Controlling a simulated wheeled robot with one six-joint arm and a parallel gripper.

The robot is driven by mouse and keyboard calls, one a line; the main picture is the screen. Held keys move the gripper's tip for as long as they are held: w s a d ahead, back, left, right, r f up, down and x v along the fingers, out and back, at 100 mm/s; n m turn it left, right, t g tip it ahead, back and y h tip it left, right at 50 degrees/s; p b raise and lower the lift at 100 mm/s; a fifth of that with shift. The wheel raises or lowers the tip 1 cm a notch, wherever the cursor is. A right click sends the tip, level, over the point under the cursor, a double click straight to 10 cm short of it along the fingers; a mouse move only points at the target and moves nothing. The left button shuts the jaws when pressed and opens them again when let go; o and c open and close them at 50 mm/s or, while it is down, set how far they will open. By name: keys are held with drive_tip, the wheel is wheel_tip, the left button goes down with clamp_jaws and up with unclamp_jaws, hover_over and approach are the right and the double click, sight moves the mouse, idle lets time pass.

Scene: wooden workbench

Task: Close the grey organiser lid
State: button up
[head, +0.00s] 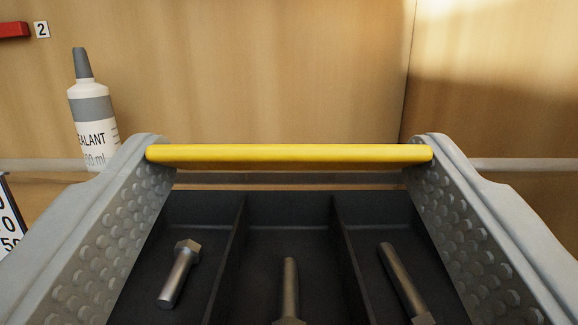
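The organiser (238,270) is a dark grey tray with compartments, below and ahead of my gripper, open on top. Bolts lie in three compartments: left (180,272), middle (290,290) and right (402,280). A yellow bar (290,153) crosses the view level above the tray's far side; it may be the lid's edge or handle. No broad lid face shows. My gripper (290,160) has its two grey dimpled fingers wide apart, one on each side of the tray. The bar's ends overlap both fingertips; I cannot tell whether they touch.
A white sealant bottle (93,125) with a grey cap stands at the back left. A wooden wall (260,70) closes off the back, with a grey rail (520,164) low along it. A red item (14,30) and a number 2 label (42,29) are at upper left.

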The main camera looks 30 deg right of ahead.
drive_tip(key=f, duration=0.4)
drive_tip(key=s+f, duration=0.1)
drive_tip(key=f, duration=0.1)
drive_tip(key=shift+a+f, duration=0.3)
drive_tip(key=shift+f, duration=0.05)
